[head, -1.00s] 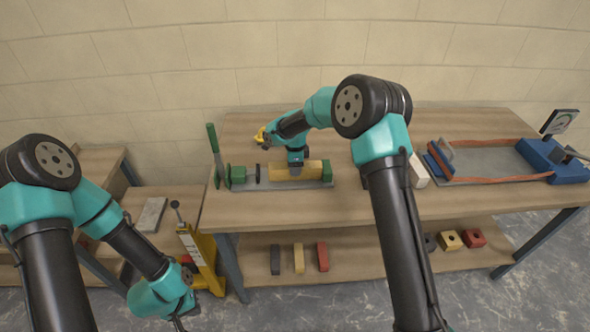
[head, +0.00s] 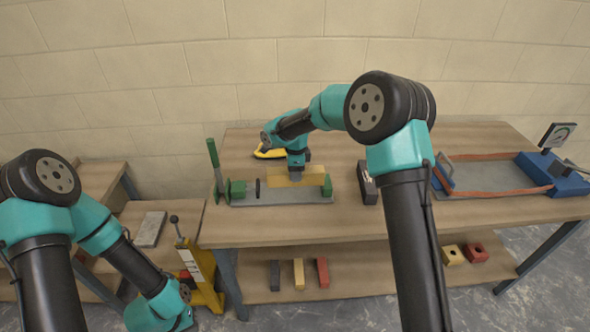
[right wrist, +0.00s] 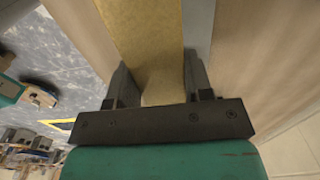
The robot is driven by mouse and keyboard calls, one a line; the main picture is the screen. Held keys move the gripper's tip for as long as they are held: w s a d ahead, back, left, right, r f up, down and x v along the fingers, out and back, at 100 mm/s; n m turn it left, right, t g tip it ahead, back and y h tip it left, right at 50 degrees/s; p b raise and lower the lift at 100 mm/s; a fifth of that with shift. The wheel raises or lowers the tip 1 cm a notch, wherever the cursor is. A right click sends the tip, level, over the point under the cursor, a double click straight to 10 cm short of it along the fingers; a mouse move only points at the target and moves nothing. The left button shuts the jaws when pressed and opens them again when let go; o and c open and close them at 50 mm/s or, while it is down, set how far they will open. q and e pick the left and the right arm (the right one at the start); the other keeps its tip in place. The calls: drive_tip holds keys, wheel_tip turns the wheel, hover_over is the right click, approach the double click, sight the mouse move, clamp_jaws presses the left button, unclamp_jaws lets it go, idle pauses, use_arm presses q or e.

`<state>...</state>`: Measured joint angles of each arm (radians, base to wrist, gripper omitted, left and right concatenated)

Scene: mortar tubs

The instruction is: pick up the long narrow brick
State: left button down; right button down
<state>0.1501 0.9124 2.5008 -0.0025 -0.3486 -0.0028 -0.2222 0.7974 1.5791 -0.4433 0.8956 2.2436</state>
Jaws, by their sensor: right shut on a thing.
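The long narrow brick (head: 290,178) is yellow and lies level over the grey bed of a clamp (head: 255,198) with green jaws. My right gripper (head: 296,173) points down from above and is shut across the brick's middle. In the right wrist view the brick (right wrist: 148,45) runs away between the two fingers (right wrist: 160,80), with a grey strip of the bed beside it. The brick looks slightly higher than the clamp's right jaw. Its underside is hidden. My left arm hangs at the lower left, and its fingers are outside the picture.
A yellow object (head: 268,152) lies behind the clamp. A dark and white block (head: 367,183) stands to its right. A blue-ended strap rig (head: 490,180) fills the table's right side. Small bricks (head: 298,273) lie on the lower shelf. A yellow stand (head: 203,275) is at the left.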

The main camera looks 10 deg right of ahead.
drive_tip(key=s+a, duration=0.2)
drive_tip(key=s, duration=1.3)
drive_tip(key=shift+a, duration=0.15)
